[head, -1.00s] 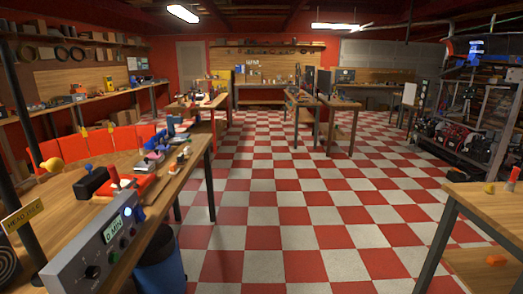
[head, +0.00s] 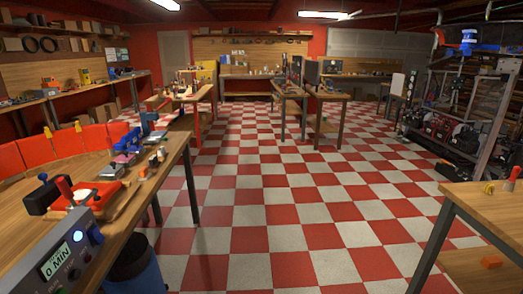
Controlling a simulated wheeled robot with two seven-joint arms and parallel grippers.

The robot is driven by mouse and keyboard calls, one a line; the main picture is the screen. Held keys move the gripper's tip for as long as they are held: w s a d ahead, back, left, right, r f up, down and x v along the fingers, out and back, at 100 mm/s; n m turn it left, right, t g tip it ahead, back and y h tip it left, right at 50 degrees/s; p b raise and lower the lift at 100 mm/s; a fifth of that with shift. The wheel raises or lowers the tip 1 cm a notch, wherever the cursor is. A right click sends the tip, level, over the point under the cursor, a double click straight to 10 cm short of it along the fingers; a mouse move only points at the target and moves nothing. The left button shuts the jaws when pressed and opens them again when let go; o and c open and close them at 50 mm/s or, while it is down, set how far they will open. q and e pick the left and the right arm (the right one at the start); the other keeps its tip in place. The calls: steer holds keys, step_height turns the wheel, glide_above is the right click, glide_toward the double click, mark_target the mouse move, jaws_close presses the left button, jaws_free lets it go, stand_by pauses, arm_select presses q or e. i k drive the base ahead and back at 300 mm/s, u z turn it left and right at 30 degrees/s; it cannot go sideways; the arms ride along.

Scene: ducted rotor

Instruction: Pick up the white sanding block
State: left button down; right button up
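I cannot make out a white sanding block for certain in the head view. Small items stand on the wooden workbench (head: 172,172) at the left, among them a pale block-like item (head: 123,158) too small to identify. Neither of my grippers is in view.
A grey control box (head: 68,262) reading "0 MIN" and a red tray (head: 93,195) sit near on the left bench, above a blue bin (head: 135,268). A wooden table (head: 472,200) with an orange block (head: 490,262) on its lower shelf stands at right. The checkered floor (head: 275,210) between is clear.

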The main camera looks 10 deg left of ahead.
mark_target(162, 155)
steer(key=i, duration=3.9)
steer(key=u, duration=4)
